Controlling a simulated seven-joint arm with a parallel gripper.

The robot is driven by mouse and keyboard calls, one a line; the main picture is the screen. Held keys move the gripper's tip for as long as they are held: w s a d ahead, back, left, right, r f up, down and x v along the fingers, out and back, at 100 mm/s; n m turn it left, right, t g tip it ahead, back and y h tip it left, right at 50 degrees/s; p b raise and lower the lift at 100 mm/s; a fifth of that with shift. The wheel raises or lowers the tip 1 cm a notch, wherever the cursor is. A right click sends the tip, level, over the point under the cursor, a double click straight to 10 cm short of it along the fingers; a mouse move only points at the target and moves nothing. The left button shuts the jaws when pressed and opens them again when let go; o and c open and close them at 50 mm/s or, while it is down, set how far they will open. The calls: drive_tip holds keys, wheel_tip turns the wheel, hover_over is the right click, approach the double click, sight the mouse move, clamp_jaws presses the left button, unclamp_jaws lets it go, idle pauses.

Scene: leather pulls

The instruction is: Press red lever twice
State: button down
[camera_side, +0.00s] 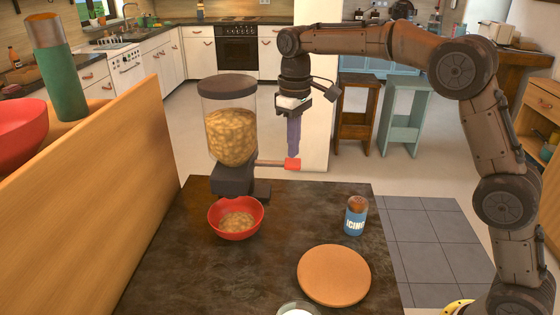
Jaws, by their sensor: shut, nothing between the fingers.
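A cereal dispenser (231,125) with a clear hopper of tan cereal and a dark base stands at the back of the dark table. Its red lever (292,164) sticks out to the right on a thin rod, about level. My gripper (294,152) points down, shut and empty, with its purple fingertips right at the red lever's top. I cannot tell whether they touch it or hang just above or behind it. A red bowl (216,228) stands below the dispenser's spout, with some cereal in it.
A blue icing jar (355,217) and a round wooden board (334,275) are on the table's right side. A pale dish (297,308) is cut off at the front edge. A wooden panel (95,165) rises at the left. The table's front left is clear.

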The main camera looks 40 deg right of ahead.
sight(293, 162)
idle(0.4)
drive_tip(key=shift+f, duration=2.7)
drive_tip(key=shift+r, duration=2.7)
drive_tip(key=shift+r, duration=2.5)
